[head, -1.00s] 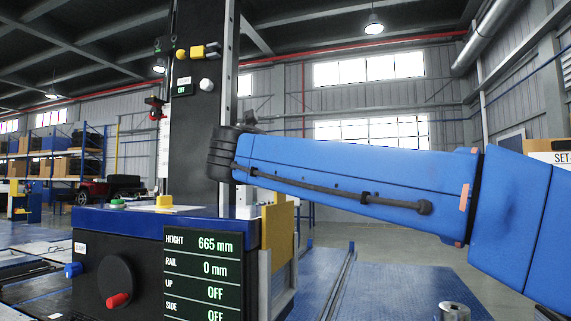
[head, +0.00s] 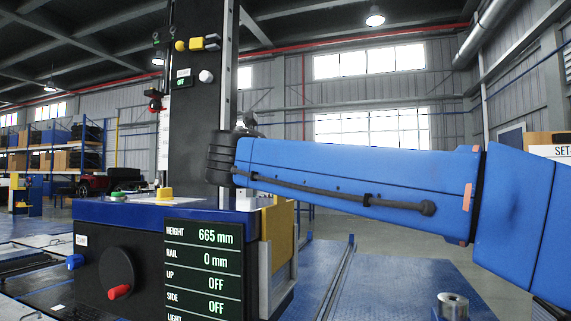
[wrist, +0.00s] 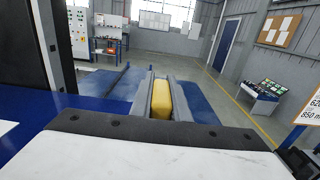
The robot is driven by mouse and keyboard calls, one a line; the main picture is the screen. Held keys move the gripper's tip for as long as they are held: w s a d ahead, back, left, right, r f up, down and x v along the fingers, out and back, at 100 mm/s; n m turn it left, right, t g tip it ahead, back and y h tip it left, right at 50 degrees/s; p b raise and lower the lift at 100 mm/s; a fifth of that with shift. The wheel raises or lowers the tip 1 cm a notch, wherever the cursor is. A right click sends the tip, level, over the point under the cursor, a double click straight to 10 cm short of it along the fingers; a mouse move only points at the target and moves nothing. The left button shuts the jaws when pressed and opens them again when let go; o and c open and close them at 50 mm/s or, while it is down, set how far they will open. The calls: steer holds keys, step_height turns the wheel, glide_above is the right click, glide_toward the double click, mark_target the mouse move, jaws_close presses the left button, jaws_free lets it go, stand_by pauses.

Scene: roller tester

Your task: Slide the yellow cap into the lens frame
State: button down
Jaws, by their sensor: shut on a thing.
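In the wrist view, my gripper (wrist: 163,88) shows as two grey fingers near the middle. They are shut on the yellow cap (wrist: 160,101), a rounded yellow block between them. A white, dark-edged surface in front hides the near ends of the fingers and cap. In the head view my blue arm reaches left to its black wrist in front of the column, and the gripper is hidden there. I cannot pick out the lens frame in either view.
The tester's console (head: 132,211) has a blue top and a green-text display (head: 203,267). A tall black column (head: 195,120) rises behind it. A yellow panel (head: 283,232) stands in grey rails at its right side. Blue floor (head: 385,285) lies open to the right.

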steer(key=shift+f, duration=2.4)
steer(key=c, duration=1.6)
jaws_free()
steer(key=shift+f, duration=0.1)
steer(key=v, duration=1.7)
steer(key=shift+s, duration=0.2)
